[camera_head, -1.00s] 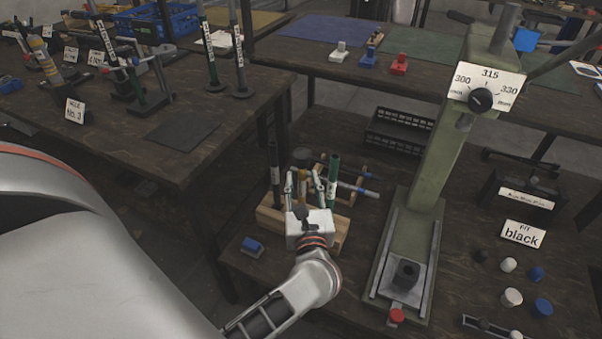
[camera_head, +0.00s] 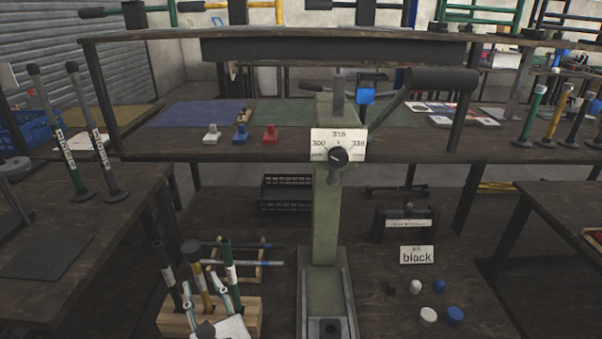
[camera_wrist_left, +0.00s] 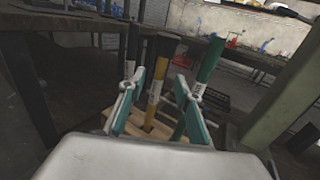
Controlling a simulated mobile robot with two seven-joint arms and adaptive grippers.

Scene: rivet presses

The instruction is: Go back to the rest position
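My left gripper (camera_head: 202,283) is low in the head view, over the wooden tool block (camera_head: 252,318). Its teal and white fingers are spread apart, also in the left wrist view (camera_wrist_left: 161,80). A yellow-handled tool with a black top (camera_head: 193,262) stands upright between or just beyond the fingers, with gaps on both sides in the wrist view. A dark tool (camera_head: 167,278) and a green-handled tool (camera_head: 229,264) stand in the same block. My right gripper is out of view.
The green rivet press (camera_head: 326,215) stands just right of the block. Its dial sign (camera_head: 338,145) and lever rise above it. A "black" sign (camera_head: 417,255) and several caps lie farther right. A side table (camera_head: 100,235) is at left; a shelf (camera_head: 280,34) crosses above.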

